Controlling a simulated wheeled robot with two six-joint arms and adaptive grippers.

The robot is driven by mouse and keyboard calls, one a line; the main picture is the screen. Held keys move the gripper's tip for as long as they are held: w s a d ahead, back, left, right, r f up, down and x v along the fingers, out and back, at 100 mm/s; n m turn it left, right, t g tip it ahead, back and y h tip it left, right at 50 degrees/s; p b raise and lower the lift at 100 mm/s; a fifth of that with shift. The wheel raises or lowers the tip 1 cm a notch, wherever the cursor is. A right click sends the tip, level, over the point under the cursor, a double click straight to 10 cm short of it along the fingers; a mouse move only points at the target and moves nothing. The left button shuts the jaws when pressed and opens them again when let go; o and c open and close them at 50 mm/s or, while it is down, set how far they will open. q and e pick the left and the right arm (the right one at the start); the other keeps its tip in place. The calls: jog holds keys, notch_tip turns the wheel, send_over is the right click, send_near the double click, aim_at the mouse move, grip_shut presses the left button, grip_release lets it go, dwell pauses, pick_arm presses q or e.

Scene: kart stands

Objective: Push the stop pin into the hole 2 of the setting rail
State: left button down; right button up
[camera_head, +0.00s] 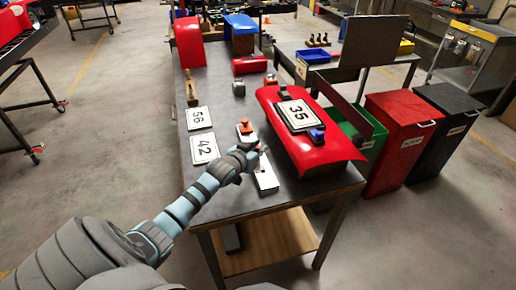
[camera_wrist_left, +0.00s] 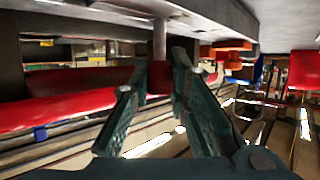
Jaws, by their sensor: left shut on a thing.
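The setting rail (camera_head: 267,183) is a pale strip lying on the grey workbench beside the red panel in the head view. My left gripper (camera_head: 262,152) is low over the rail and hides its middle part. In the left wrist view my left gripper (camera_wrist_left: 155,80) has its two fingers closed around the red head of the stop pin (camera_wrist_left: 158,78). The pin's grey shank runs from the head toward the grey surface at the top of that picture. I cannot tell whether its tip is in a hole. The rail's holes are too small to make out. My right gripper is not in view.
A curved red panel (camera_head: 335,152) carrying a "35" plate (camera_head: 297,114) lies right of the rail. An orange-topped piece (camera_head: 245,126) stands at the rail's far end. Plates "56" (camera_head: 199,118) and "42" (camera_head: 204,149) lie left. Red (camera_head: 402,140) and black (camera_head: 446,125) bins stand right of the bench (camera_head: 225,196).

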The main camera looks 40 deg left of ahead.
pick_arm(q)
jog(key=shift+f, duration=0.3)
jog(key=c, duration=1.4)
grip_release()
jog(key=shift+c, duration=0.2)
jog(key=shift+r, duration=0.1)
jog(key=v, duration=1.2)
